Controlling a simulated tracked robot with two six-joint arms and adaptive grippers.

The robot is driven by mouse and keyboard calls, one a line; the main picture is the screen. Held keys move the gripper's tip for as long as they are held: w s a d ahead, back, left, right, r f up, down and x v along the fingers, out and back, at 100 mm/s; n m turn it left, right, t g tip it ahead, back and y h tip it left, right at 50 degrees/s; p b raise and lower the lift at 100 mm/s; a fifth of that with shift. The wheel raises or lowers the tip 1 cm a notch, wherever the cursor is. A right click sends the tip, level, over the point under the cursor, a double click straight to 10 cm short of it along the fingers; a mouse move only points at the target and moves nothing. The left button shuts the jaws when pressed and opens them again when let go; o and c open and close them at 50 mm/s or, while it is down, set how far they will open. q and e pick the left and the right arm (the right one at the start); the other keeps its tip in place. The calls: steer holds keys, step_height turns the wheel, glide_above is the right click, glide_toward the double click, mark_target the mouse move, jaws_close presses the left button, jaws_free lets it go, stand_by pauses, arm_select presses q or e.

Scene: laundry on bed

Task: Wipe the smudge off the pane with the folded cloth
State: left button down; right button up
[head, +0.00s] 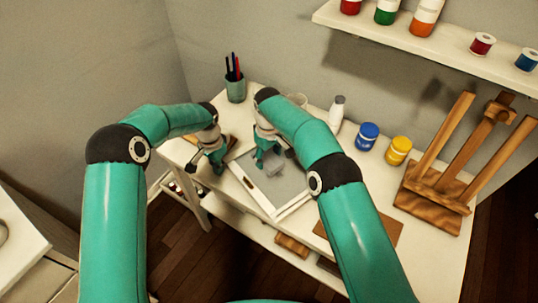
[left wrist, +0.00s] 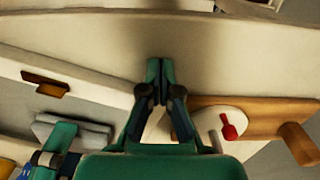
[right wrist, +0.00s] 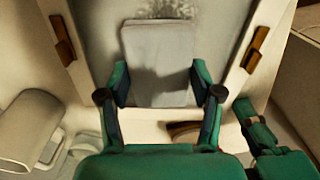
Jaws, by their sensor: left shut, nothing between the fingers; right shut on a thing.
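The pane (head: 290,178) is a grey sheet in a white frame, lying on the white table. The folded cloth (right wrist: 158,62) is a light grey pad, held between the fingers of my right gripper (right wrist: 160,88) over the pane; it also shows in the left wrist view (left wrist: 85,133). I cannot tell whether the cloth touches the pane. A whitish speckled smudge (right wrist: 165,9) shows on the pane just beyond the cloth's far edge, part of it possibly hidden. My left gripper (left wrist: 160,68) is shut and empty, left of the pane's frame.
A pencil cup (head: 236,89) stands at the back left. A white bottle (head: 336,110), a blue jar (head: 367,136), a yellow jar (head: 398,150) and a wooden easel (head: 440,190) stand to the right. A wooden piece with a red-tipped tool (left wrist: 229,130) lies near my left gripper.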

mark_target(283, 179)
steer(key=shift+f, duration=0.25)
steer(key=shift+d, duration=0.1)
steer(key=shift+s+d+r, duration=0.1)
steer(key=shift+s+d, duration=0.75)
steer(key=shift+s, duration=0.2)
steer(key=shift+s+d, duration=0.8)
steer(key=shift+s, duration=0.25)
steer(key=shift+s+d, duration=0.6)
steer(key=shift+s, duration=0.1)
steer(key=shift+s+d+f, duration=0.1)
steer(key=shift+s+f, duration=0.05)
steer(key=shift+f, duration=0.1)
steer(key=shift+w+a, duration=1.05)
steer(key=shift+w, duration=0.15)
steer(key=shift+w+a, duration=1)
steer(key=shift+w, duration=0.2)
steer(key=shift+w+a+r, duration=0.2)
steer(key=shift+w+a, duration=0.2)
steer(key=shift+w, duration=0.1)
steer(key=shift+r, duration=0.1)
